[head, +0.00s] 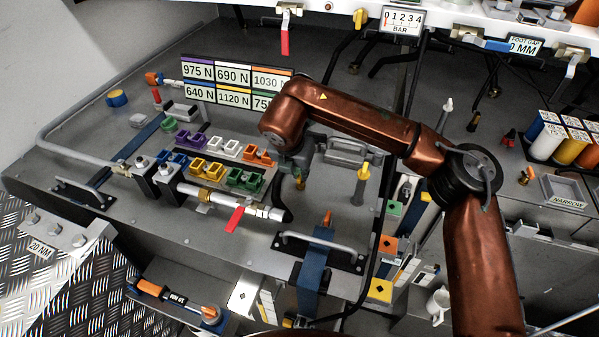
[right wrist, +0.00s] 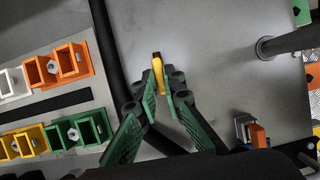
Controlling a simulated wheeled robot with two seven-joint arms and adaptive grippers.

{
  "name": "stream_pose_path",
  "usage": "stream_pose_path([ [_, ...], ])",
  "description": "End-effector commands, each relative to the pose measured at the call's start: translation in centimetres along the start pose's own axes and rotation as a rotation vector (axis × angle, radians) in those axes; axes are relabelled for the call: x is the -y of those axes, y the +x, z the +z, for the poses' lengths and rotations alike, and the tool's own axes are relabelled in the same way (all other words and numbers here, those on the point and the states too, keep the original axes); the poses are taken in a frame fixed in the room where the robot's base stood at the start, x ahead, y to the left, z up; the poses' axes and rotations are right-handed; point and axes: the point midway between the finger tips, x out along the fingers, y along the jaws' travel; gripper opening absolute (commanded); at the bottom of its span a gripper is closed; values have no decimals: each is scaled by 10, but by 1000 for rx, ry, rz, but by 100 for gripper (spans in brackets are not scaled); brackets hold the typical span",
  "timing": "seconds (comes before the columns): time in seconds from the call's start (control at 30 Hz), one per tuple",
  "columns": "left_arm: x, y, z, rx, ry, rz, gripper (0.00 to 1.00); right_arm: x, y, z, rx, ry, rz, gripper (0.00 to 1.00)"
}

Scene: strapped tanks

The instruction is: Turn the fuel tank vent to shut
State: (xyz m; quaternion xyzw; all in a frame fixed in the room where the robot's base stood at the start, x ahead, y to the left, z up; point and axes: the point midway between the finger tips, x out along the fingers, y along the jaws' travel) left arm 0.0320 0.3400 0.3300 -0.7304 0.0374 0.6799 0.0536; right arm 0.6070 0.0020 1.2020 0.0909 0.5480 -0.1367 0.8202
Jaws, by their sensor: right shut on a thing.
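A small yellow handle with a dark tip (right wrist: 158,66) stands between the fingertips of my right gripper (right wrist: 159,84) in the right wrist view. The green-padded fingers are closed on it from both sides. In the head view the right gripper (head: 297,172) reaches down over the grey deck, and the yellow handle (head: 300,183) shows just below it. The fingers hide part of the handle, so its exact angle is hard to tell. No label naming the vent is readable. My left gripper is not in view.
Left of the gripper is a rack of coloured clips (head: 245,178) below force labels (head: 232,84). A pipe with a red lever (head: 236,219) runs in front. A dark hose passes close by.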

Motion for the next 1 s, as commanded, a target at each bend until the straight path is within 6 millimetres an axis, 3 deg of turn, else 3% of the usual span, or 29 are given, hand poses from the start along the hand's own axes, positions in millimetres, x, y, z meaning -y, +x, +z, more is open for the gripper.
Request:
stream_pose_path([
  [0.1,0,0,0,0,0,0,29,0,0,0,0,2,1,0],
  [0.13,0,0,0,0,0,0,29,0,0,0,0,1,1,11],
  [0.37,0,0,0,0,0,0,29,0,0,0,0,1,1,26],
  [0.67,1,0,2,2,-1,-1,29,0,-2,0,0,0,1,26],
  [0.83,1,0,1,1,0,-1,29,-1,-21,1,1,0,4,26],
  [1.0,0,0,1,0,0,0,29,-1,-56,1,2,0,3,26],
])
